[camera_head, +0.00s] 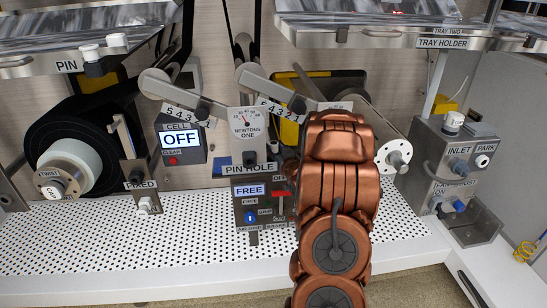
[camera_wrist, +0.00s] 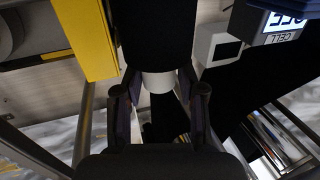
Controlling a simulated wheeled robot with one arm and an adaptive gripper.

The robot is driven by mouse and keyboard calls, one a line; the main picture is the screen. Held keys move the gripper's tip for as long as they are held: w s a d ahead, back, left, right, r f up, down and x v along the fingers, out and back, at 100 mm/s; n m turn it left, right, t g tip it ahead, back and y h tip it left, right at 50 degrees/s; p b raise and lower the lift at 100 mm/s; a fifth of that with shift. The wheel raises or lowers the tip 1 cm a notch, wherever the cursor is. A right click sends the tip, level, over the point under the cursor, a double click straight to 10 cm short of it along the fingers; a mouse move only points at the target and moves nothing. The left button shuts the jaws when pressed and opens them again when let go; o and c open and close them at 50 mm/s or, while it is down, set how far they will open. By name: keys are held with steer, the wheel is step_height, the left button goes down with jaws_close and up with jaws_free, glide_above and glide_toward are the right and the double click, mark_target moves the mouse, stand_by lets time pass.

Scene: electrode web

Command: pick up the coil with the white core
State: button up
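In the head view, a black coil with a white core (camera_head: 68,172) is mounted at the left, beside the TWIST label. My gripper is hidden in the head view behind my copper-coloured arm. In the wrist view, my gripper (camera_wrist: 160,76) has its two dark fingers apart. A dark cylinder (camera_wrist: 157,30) with a white end (camera_wrist: 158,82) shows ahead, the white end between the fingers. I see no clear contact, and I cannot tell if this cylinder is that same coil.
A perforated white bench (camera_head: 110,240) runs along the front. Posts, the CELL box (camera_head: 181,140) and the PIN HOLE panel (camera_head: 250,200) stand close around. A tray holder (camera_head: 440,42) overhangs at the upper right. A yellow part (camera_wrist: 85,35) lies near the gripper's left.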

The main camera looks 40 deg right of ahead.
steer(key=shift+x, duration=1.8)
steer(key=shift+c, duration=0.2)
jaws_close()
